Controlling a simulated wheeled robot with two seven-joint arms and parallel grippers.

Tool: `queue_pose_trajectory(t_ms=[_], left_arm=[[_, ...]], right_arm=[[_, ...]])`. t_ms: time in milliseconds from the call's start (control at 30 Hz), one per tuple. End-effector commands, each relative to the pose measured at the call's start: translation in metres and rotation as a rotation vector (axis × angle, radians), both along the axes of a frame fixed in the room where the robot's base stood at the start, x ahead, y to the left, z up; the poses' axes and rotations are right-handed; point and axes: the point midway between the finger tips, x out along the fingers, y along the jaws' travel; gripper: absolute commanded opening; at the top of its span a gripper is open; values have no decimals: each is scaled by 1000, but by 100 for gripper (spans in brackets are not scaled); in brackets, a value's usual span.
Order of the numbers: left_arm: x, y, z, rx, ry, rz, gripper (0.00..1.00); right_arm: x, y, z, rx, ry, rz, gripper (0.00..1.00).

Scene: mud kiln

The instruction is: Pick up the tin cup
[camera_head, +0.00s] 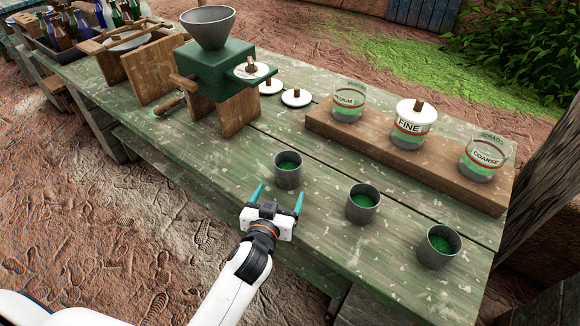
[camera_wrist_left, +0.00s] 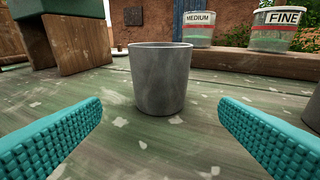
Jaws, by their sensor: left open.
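Three grey tin cups holding green material stand upright in a row on the green table (camera_head: 215,185): the left cup (camera_head: 288,169), the middle cup (camera_head: 362,204) and the right cup (camera_head: 438,247). My left gripper (camera_head: 278,198) is open just in front of the left cup, its teal fingers apart. In the left wrist view, one tin cup (camera_wrist_left: 160,80) stands upright beyond and between the open fingertips (camera_wrist_left: 160,115), and nothing is held. The cup's contents are hidden from that view. My right gripper is in neither view.
Behind the cups, a wooden board (camera_head: 330,125) carries jars labelled MEDIUM (camera_head: 349,102), FINE (camera_head: 409,124) and COARSE (camera_head: 481,158). A green grinder (camera_head: 212,72) with a funnel stands at the back left. Round white lids (camera_head: 297,97) lie near it. The table is clear around the left cup.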

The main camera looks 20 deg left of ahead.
Motion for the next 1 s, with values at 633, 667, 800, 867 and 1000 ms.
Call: queue_pose_trajectory(t_ms=[633, 667, 800, 867, 1000], left_arm=[[83, 3, -7, 2, 0, 0, 84], [86, 3, -8, 2, 0, 0, 84], [94, 3, -10, 1, 0, 0, 84], [94, 4, -10, 1, 0, -1, 84], [94, 3, -10, 1, 0, -1, 84]], right_arm=[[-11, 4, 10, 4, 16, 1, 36], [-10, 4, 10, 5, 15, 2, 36], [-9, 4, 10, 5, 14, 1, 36], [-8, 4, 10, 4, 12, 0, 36], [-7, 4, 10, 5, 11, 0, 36]])
